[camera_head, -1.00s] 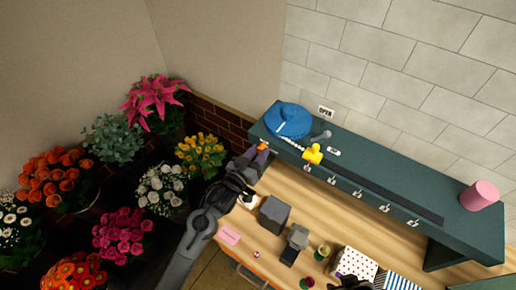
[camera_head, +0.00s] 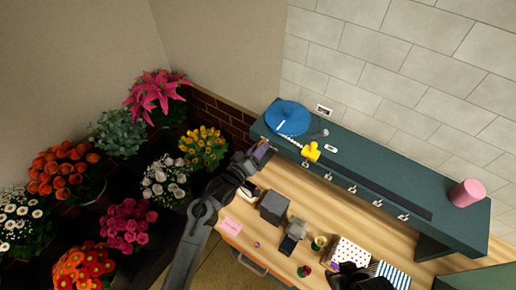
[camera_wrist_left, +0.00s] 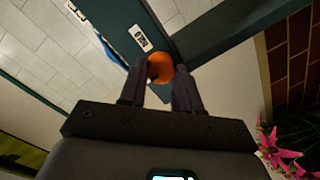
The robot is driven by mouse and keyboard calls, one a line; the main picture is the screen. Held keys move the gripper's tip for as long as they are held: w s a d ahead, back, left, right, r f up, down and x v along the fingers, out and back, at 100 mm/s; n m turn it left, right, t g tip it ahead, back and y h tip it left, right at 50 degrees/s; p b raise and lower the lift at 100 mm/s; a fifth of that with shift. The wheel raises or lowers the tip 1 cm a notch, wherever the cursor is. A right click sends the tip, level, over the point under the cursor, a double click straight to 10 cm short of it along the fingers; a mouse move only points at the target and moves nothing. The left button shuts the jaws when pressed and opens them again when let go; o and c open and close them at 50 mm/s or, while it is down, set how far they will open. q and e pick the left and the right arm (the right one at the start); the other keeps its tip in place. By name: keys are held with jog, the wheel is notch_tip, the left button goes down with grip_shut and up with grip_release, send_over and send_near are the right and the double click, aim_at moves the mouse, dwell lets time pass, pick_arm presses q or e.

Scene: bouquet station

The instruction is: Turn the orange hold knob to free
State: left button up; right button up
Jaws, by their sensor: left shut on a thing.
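The orange knob (camera_wrist_left: 160,68) shows in the left wrist view between my fingertips, on the face of a dark green panel. My left gripper (camera_wrist_left: 163,76) is shut on it, one finger on each side. The fingers hide part of the knob, and I cannot make out its turn position. In the head view my left gripper (camera_head: 262,150) is at the left end of the green shelf (camera_head: 400,188), and the knob is mostly hidden there. My right gripper (camera_head: 347,267) is partly in view at the bottom edge, near a polka-dot box; its opening is unclear.
A blue round item (camera_head: 287,117), a yellow item (camera_head: 311,152) and a pink cylinder (camera_head: 467,193) are on the shelf. Several hooks hang along its front. A grey block (camera_head: 274,207) and a polka-dot box (camera_head: 352,254) stand on the wooden bench. Potted flowers fill the left side.

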dwell(0.3)
pick_arm(q)
jog(key=o, duration=1.1)
jog(key=shift+c, duration=0.2)
jog(key=shift+s+a, duration=0.1)
jog(key=f+b+v, duration=0.1)
jog(key=v, duration=0.9)
jog(key=shift+s+r, duration=0.3)
jog(key=shift+r, duration=0.2)
jog(key=shift+a, duration=0.1)
